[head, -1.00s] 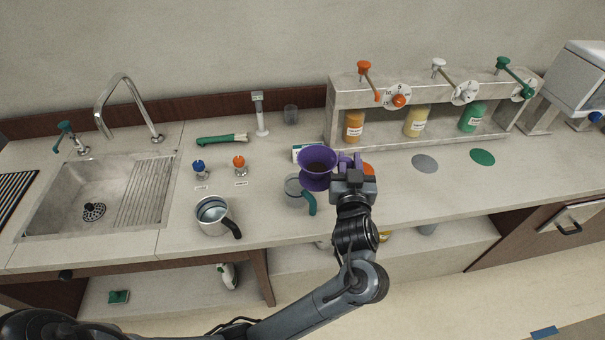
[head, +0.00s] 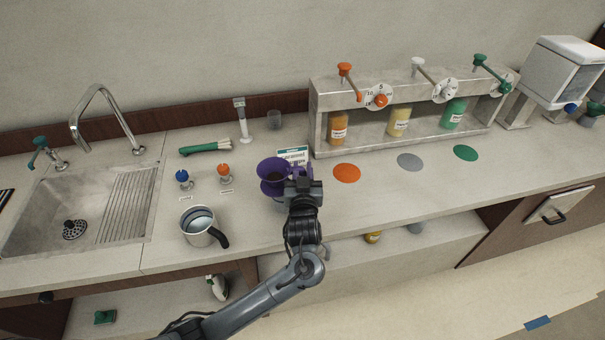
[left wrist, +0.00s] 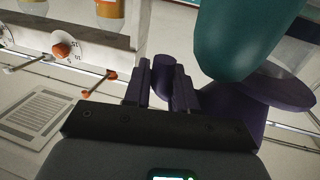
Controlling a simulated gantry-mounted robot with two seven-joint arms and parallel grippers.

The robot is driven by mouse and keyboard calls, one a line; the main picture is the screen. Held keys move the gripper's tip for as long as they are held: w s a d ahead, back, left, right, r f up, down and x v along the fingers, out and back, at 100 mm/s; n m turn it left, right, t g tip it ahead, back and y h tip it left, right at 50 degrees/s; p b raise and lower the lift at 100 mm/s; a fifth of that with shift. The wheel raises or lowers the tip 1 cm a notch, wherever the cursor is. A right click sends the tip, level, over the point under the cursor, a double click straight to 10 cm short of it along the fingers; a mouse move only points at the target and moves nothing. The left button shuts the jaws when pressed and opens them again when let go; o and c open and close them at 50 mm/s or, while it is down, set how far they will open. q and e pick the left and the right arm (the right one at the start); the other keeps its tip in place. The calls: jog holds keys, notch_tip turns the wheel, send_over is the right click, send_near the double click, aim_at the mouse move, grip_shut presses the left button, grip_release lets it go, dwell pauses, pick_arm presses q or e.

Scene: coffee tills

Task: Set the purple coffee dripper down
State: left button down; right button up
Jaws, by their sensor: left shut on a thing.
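The purple coffee dripper (head: 270,166) is at the counter's middle, wide mouth up. My left gripper (head: 297,182) is on its right side, shut on its handle. In the left wrist view the dripper (left wrist: 272,88) is at the right, beside the gripper (left wrist: 162,78). A teal rounded part (left wrist: 235,35) is close to that camera, and looks like the handle of the clear jug. In the head view the jug is hidden behind the dripper and my arm. I cannot tell whether the dripper touches the jug. My right gripper is out of view.
A metal pot (head: 197,224) stands left of the dripper. A small sign (head: 293,153) stands just behind it. An orange disc (head: 347,173) lies to the right, before the dispenser rack (head: 318,125). Blue (head: 182,176) and orange (head: 223,169) knobs are farther left.

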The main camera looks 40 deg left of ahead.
pick_arm(q)
jog(key=shift+f, duration=0.4)
jog(key=shift+f, duration=0.15)
jog(key=c, duration=0.9)
grip_release()
